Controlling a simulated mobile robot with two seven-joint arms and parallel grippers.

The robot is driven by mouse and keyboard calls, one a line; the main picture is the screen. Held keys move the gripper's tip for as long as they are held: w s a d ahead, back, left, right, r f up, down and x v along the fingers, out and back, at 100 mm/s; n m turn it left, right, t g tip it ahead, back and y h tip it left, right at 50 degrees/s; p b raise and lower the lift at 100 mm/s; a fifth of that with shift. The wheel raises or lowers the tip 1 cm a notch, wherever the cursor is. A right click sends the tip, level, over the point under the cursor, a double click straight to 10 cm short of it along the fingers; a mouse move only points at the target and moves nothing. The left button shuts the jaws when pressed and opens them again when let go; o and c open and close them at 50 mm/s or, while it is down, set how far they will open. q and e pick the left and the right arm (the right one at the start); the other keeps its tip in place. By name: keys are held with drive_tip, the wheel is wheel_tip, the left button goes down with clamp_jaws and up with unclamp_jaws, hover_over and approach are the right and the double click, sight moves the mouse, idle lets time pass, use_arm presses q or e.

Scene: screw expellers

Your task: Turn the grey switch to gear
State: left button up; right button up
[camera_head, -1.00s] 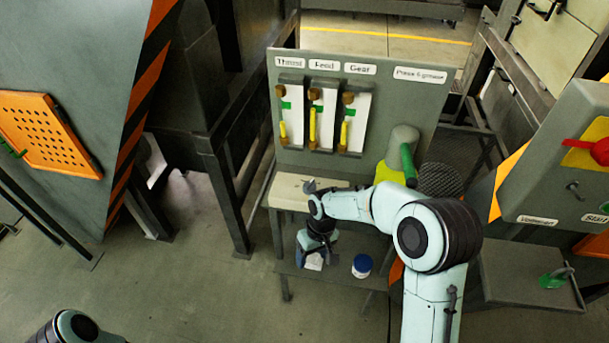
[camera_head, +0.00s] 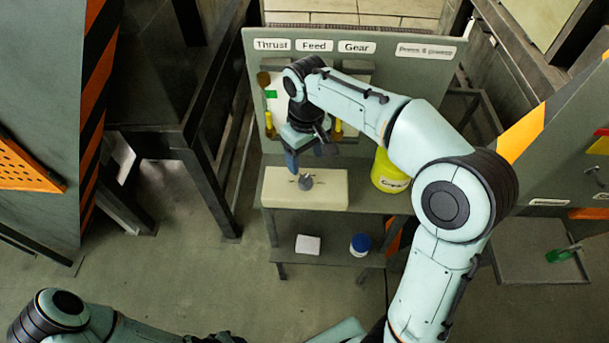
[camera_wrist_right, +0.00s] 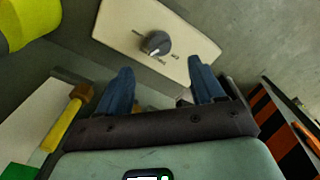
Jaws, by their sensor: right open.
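The grey switch (camera_head: 306,183) is a round knob on top of a cream box (camera_head: 335,190) on the bench. It also shows in the right wrist view (camera_wrist_right: 155,43), with small dark marks around it that are too small to read. My right gripper (camera_head: 308,158) hangs just above and behind the knob, apart from it. In the right wrist view its two blue fingers (camera_wrist_right: 162,82) are spread, with nothing between them; the knob lies beyond their tips. My left arm crosses the bottom edge; its fingers do not show.
A grey panel labelled Thrust, Feed and Gear (camera_head: 355,48) stands behind the box; my right arm hides part of its gauges. A yellow container (camera_head: 388,175) stands right of the box. A white block (camera_head: 308,244) and a blue-lidded jar (camera_head: 361,244) sit on the lower shelf.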

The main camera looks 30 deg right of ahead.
sight(306, 178)
wheel_tip(306, 178, down, 9)
drive_tip(key=shift+r+b, duration=0.1)
drive_tip(key=shift+b, duration=0.4)
drive_tip(key=c, duration=1.1)
